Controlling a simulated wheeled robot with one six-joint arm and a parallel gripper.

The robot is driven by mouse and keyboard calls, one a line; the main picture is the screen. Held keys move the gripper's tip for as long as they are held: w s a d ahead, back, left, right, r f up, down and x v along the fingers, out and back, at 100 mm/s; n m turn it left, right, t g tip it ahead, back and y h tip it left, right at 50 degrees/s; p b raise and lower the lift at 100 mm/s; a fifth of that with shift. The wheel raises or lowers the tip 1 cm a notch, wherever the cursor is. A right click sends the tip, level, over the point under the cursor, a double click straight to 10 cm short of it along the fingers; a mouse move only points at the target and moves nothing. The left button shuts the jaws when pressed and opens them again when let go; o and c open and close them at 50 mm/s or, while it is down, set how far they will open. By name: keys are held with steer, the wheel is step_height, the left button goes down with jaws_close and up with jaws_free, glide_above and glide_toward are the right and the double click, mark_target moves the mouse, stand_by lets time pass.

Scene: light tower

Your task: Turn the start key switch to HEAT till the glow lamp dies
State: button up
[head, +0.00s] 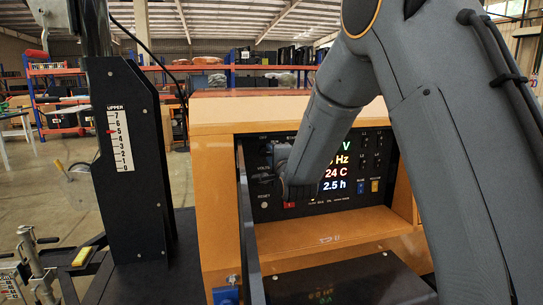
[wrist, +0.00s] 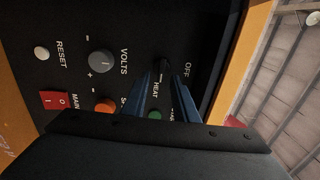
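My gripper (wrist: 167,75) is at the control panel (wrist: 75,25), its two blue-grey fingers reaching toward the start key switch (wrist: 164,70). The fingertips lie on either side of the dark key, close to it; whether they press on it I cannot tell. The labels OFF and HEAT are readable beside the switch. A green round part (wrist: 155,115) shows between the fingers, and an orange one (wrist: 104,106) to their left; which is the glow lamp I cannot tell. In the head view my gripper (head: 270,180) covers this part of the panel, hiding the key.
A grey VOLTS knob (wrist: 101,62), a RESET button (wrist: 41,54) and a red main switch (wrist: 55,101) are nearby. The panel sits recessed in an orange housing (head: 215,175). A dark open door (head: 248,235) stands close left of my gripper. Lit displays (head: 335,172) show right of it.

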steer(key=b+v, duration=0.1)
steer(key=v, duration=0.6)
steer(key=shift+s, duration=0.3)
steer(key=s+d+f+n+g+h, duration=0.1)
steer(key=s+d+f+n+g, duration=0.3)
steer(key=s+f, duration=0.25)
steer(key=s+d+f+n+g+h, duration=0.2)
steer(key=s+d+f+n+g, duration=0.15)
steer(key=s+f, duration=0.35)
steer(key=s+d+f+n+g, duration=0.2)
steer(key=s+g, duration=0.1)
steer(key=s, duration=0.5)
steer(key=s+d+f+n+g, duration=0.2)
steer(key=s+f+n+g, duration=0.1)
steer(key=s, duration=0.5)
steer(key=s+d+f+n+g, duration=0.2)
steer(key=s+n+g, duration=0.1)
steer(key=s, duration=0.5)
steer(key=shift+g+h, duration=0.4)
steer(key=shift+g, duration=0.15)
steer(key=shift+f, duration=0.15)
stand_by(0.5)
